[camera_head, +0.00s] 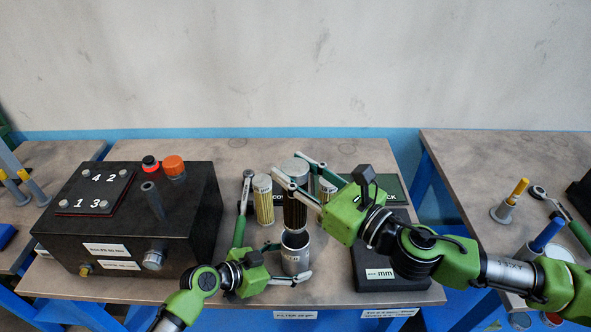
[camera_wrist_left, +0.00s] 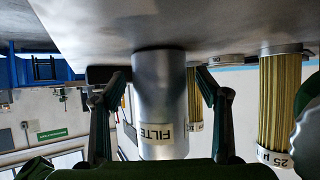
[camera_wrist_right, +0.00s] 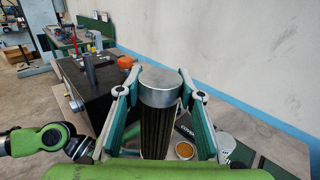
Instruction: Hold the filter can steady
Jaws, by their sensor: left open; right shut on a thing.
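The filter can (camera_head: 295,262) is a silver cup standing upright near the table's front edge. In the left wrist view, which is upside down, the can (camera_wrist_left: 160,95) carries a FILTER label. My left gripper (camera_head: 287,262) is open, with a finger on each side of the can and visible gaps between. My right gripper (camera_wrist_right: 160,95) is shut on a dark pleated filter element (camera_wrist_right: 157,130) with a metal cap, held upright. In the head view this element (camera_head: 295,212) is right above the can's mouth; I cannot tell whether its lower end is inside.
A black box (camera_head: 190,220) with knobs and a numbered plate stands left of the can. A yellow pleated element (camera_head: 263,205) stands behind the can, and another is partly hidden by my right gripper. A dark block (camera_head: 410,268) lies to the right. The wall is behind.

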